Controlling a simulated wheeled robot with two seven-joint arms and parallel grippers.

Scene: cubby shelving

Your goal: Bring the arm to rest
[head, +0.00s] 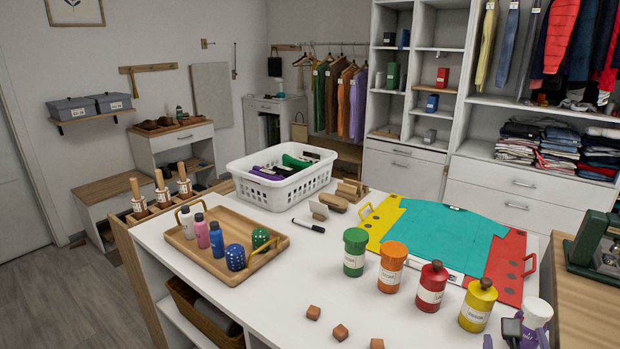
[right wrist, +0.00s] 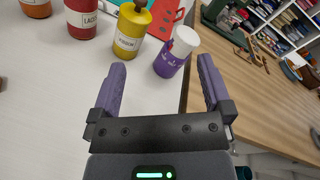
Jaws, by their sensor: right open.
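My right gripper (right wrist: 162,68) shows in the right wrist view with its two purple fingers spread wide apart and nothing held between them. It is over the white table's (right wrist: 50,115) edge. A white-capped bottle with a purple label (right wrist: 170,63) stands a little beyond the fingertips; it also shows at the lower right of the head view (head: 538,314). A yellow jar (right wrist: 130,32) and a red jar (right wrist: 82,20) stand beyond to the left. Most of the right arm is outside the head view. My left gripper is not in view.
On the white table are several labelled jars (head: 391,267), small brown cubes (head: 340,332), a folding coloured board (head: 440,240), a white basket (head: 260,195) and a wooden tray (head: 195,255). A wooden counter (head: 580,310) with a green machine (head: 598,245) adjoins at right.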

